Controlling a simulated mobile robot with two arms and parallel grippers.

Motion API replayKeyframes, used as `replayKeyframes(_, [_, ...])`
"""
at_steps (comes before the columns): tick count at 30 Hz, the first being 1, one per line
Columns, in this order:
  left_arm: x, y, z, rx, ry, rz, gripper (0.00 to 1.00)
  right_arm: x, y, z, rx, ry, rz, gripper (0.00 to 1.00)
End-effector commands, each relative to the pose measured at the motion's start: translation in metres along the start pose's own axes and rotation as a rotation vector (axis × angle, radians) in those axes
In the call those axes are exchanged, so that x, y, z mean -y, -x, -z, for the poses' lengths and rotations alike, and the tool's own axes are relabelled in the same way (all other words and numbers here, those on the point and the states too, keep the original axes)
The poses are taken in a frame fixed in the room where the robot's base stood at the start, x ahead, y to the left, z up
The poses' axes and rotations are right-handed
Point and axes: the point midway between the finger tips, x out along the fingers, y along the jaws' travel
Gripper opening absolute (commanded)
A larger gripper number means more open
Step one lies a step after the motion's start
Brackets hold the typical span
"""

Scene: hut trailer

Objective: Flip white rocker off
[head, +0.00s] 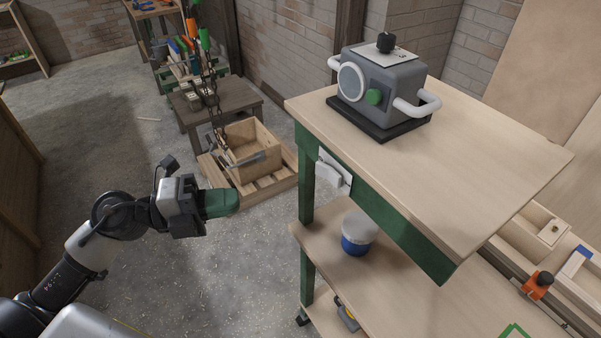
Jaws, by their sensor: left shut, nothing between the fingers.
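A white switch plate (346,184) with a blocky white part (328,175) is mounted on the green side rail of the workbench (480,185), just under the tabletop's left edge. I see it at a steep angle, so I cannot tell which way the rocker is tilted. My left gripper (236,202), with green fingers, is shut and empty. It points right toward the bench, in the air left of the switch and apart from it. My right gripper is not in view.
A grey device (385,85) with white handles stands on the tabletop. A blue-and-white tub (358,233) sits on the lower shelf (400,290). Behind my left gripper, a wooden crate (262,170) rests on a pallet. The floor around my left arm is clear.

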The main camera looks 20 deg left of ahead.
Motion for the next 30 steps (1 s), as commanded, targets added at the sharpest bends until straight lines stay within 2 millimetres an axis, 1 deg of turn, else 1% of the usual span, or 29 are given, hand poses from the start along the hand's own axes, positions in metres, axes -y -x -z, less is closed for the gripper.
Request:
replayKeyframes(6, [0.001, -0.003, -0.001, 0.002, 0.001, 0.003, 0.0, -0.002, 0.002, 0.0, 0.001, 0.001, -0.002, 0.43])
replayKeyframes(8, [0.002, -0.006, -0.001, 0.002, 0.001, 0.003, 0.0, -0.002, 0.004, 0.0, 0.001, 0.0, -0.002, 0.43])
replayKeyframes(11, [0.003, -0.017, -0.001, 0.002, 0.0, 0.004, 0.0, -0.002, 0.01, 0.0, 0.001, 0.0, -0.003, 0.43])
replayKeyframes(17, [0.006, -0.051, -0.001, 0.001, 0.0, 0.007, 0.0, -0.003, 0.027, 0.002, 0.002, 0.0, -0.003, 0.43])
replayKeyframes(24, [0.006, -0.101, -0.001, 0.002, 0.002, 0.007, 0.0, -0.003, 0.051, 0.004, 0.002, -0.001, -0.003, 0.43])
replayKeyframes(30, [0.003, -0.121, -0.022, 0.004, 0.002, 0.004, 0.0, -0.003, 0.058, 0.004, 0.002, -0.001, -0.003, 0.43])
